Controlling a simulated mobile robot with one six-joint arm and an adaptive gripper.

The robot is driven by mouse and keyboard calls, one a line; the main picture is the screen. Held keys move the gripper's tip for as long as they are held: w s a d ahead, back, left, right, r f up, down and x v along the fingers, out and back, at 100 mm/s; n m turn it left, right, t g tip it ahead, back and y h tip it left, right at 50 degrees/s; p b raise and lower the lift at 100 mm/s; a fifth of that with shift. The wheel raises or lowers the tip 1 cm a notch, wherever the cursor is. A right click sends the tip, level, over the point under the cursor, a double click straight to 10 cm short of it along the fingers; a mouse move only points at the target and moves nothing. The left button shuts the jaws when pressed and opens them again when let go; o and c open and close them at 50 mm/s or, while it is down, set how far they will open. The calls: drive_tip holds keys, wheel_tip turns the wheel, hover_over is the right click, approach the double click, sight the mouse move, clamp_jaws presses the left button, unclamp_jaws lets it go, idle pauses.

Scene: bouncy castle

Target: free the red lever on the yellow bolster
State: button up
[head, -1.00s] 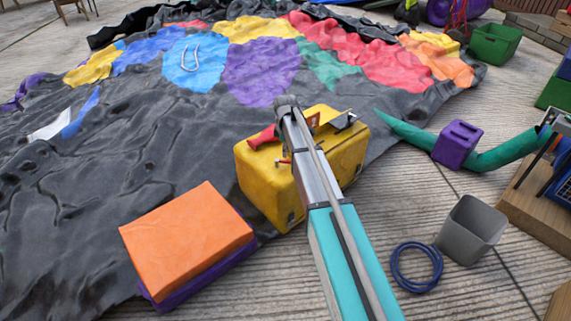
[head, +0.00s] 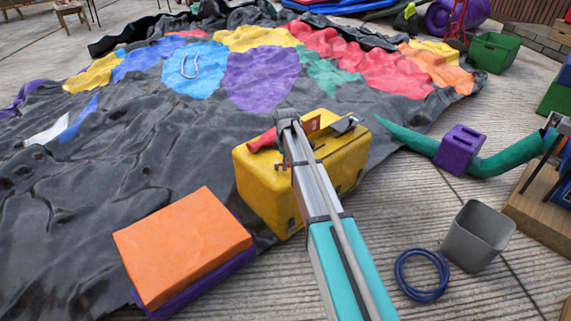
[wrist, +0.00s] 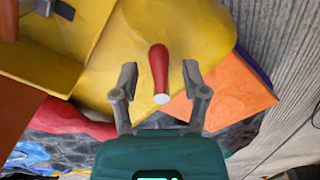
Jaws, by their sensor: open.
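The yellow bolster (head: 262,187) stands on the grey floor at the edge of the deflated castle. The red lever (head: 262,140) lies at its upper left edge in the head view. In the wrist view the lever (wrist: 159,66) is a red handle with a white end, in front of the yellow bolster (wrist: 205,30). My gripper (wrist: 160,80) is open, with one finger on each side of the lever. Clear gaps show on both sides, so neither finger seems to touch it. In the head view my arm hides part of the bolster's top, and the fingers are hard to make out.
An orange block (head: 180,243) on a purple one sits at the front left, also in the wrist view (wrist: 232,88). Metal fittings (head: 342,126) stand on the bolster's top right. A grey bin (head: 477,236) and blue ring (head: 422,275) are on the right floor.

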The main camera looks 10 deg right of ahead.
clamp_jaws()
drive_tip(key=shift+s+m, duration=0.15)
drive_tip(key=shift+m, duration=0.15)
drive_tip(key=m, duration=0.2)
drive_tip(key=s+m, duration=0.1)
drive_tip(key=shift+a, duration=0.25)
drive_tip(key=shift+s+a+m, duration=0.2)
drive_tip(key=shift+a+m, duration=0.05)
drive_tip(key=shift+m, duration=0.9)
drive_tip(key=shift+s+a+m, duration=0.15)
drive_tip(key=shift+a+m, duration=0.1)
drive_tip(key=shift+m, duration=0.9)
unclamp_jaws()
